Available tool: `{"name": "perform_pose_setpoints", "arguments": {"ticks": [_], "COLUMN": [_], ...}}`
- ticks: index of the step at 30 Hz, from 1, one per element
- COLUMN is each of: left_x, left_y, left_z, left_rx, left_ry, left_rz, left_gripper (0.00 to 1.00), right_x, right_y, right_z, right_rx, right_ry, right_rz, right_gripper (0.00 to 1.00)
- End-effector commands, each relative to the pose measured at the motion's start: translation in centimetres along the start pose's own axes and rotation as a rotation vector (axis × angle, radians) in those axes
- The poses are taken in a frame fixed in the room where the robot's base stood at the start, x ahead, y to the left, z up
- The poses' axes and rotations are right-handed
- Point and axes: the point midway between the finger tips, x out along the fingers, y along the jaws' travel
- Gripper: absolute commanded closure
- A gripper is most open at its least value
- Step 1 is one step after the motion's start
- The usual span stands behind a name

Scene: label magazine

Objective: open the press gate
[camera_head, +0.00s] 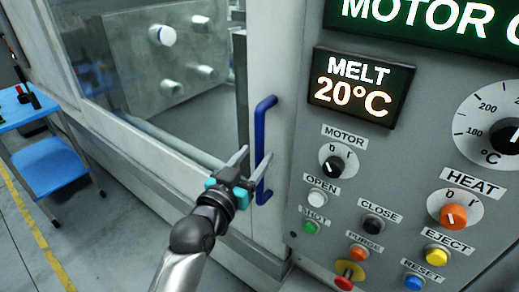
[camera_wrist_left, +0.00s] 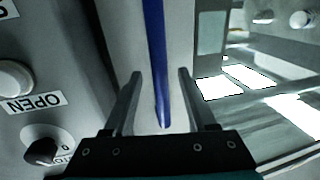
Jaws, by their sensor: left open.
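The press gate is a large window panel (camera_head: 190,105) in a pale frame, and through it I see a metal block with several round pegs. A blue vertical handle (camera_head: 259,150) stands at the gate's right edge. My left gripper (camera_head: 252,160) is at the lower part of the handle with its fingers apart. In the left wrist view the blue handle (camera_wrist_left: 157,60) runs down between the two open fingers (camera_wrist_left: 160,75), and I see a gap on each side of it. My right gripper is not in view.
A control panel (camera_head: 405,165) to the right of the handle carries a white OPEN button (camera_head: 318,198), a black CLOSE button (camera_head: 374,224), a MOTOR knob (camera_head: 333,167) and a MELT display (camera_head: 361,87) reading 20°C. A blue cart (camera_head: 48,167) stands at far left.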

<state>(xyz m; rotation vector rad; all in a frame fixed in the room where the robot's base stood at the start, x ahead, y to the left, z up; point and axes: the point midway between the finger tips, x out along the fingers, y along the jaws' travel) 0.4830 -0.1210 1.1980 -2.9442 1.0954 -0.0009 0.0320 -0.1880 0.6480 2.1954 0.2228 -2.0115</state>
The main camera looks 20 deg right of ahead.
Motion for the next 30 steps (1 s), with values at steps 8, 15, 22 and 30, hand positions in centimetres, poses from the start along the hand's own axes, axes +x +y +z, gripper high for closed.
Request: {"name": "perform_pose_setpoints", "arguments": {"ticks": [8, 15, 22, 30], "left_x": [2.6, 3.1, 3.1, 3.1], "left_y": [0.0, 0.0, 0.0, 0.0], "left_z": [0.0, 0.0, 0.0, 0.0], "left_rx": [-0.001, 0.0, 0.0, 0.0], "left_ry": [0.001, 0.0, 0.0, 0.0], "left_rz": [0.0, 0.0, 0.0, 0.0], "left_gripper": [0.43, 0.43, 0.49, 0.79], "right_x": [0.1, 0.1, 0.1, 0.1], "right_y": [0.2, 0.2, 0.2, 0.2], "right_z": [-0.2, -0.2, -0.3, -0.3], "right_rx": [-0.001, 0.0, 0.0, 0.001], "right_ry": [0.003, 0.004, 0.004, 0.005], "right_rz": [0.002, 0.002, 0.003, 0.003], "right_gripper": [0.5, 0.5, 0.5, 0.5]}}
